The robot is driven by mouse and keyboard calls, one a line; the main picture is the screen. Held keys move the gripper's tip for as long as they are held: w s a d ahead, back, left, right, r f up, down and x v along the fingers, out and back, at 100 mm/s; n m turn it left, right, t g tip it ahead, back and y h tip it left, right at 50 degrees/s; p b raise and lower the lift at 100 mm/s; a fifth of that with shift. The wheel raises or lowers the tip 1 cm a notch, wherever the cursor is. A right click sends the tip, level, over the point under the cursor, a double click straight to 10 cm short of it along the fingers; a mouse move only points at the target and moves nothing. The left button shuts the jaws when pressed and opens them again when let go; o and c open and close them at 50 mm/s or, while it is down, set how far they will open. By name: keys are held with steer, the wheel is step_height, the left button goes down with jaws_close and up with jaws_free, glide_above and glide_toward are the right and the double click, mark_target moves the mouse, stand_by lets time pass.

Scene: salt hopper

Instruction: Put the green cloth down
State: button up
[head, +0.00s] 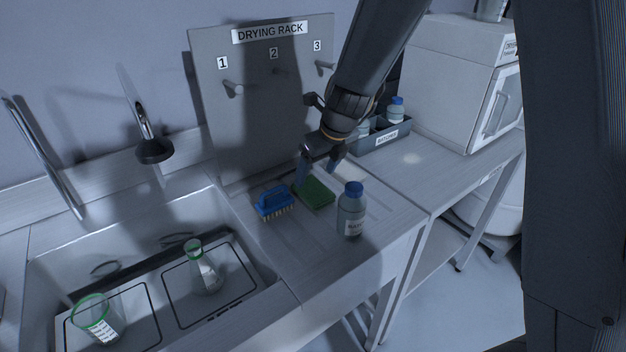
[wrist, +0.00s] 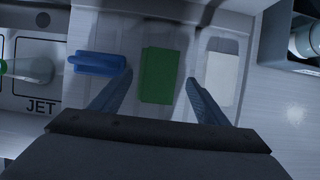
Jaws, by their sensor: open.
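The green cloth (head: 314,193) lies flat on the drainboard beside the sink, between a blue brush and a bottle. It also shows in the wrist view (wrist: 159,75), lying between and just beyond my fingertips. My gripper (head: 319,172) is open above and behind the cloth in the head view. In the wrist view my gripper (wrist: 153,88) has its two fingers spread wide, one on each side of the cloth, with gaps on both sides. The fingers hold nothing.
A blue brush (head: 275,203) lies left of the cloth and a blue-capped bottle (head: 351,211) stands right of it. A white block (wrist: 221,78) lies right of the cloth. The drying rack (head: 262,120) stands behind. The sink (head: 240,238) holds glassware.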

steer(key=v, duration=0.6)
steer(key=shift+r, duration=0.2)
